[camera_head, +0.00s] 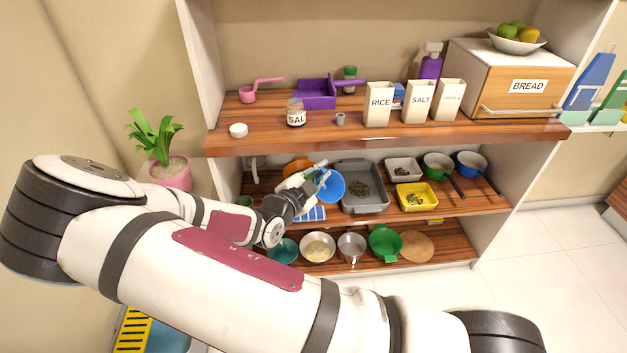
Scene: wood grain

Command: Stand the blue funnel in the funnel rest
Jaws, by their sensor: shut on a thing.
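My gripper (321,178) is at the middle shelf, shut on the blue funnel (332,187). The funnel's wide round mouth faces the camera and looks tilted. Its narrow end is hidden, and I cannot tell whether it touches anything below. I cannot pick out the funnel rest for certain. A blue and white item (313,214) shows partly under the funnel, and a white upright piece (253,168) stands at the shelf's left end; I cannot tell if either is the rest.
A grey tray (377,206) is close to the funnel's right, and an orange bowl (296,165) is behind my gripper. The middle shelf also holds a yellow tray (429,204) and pans.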

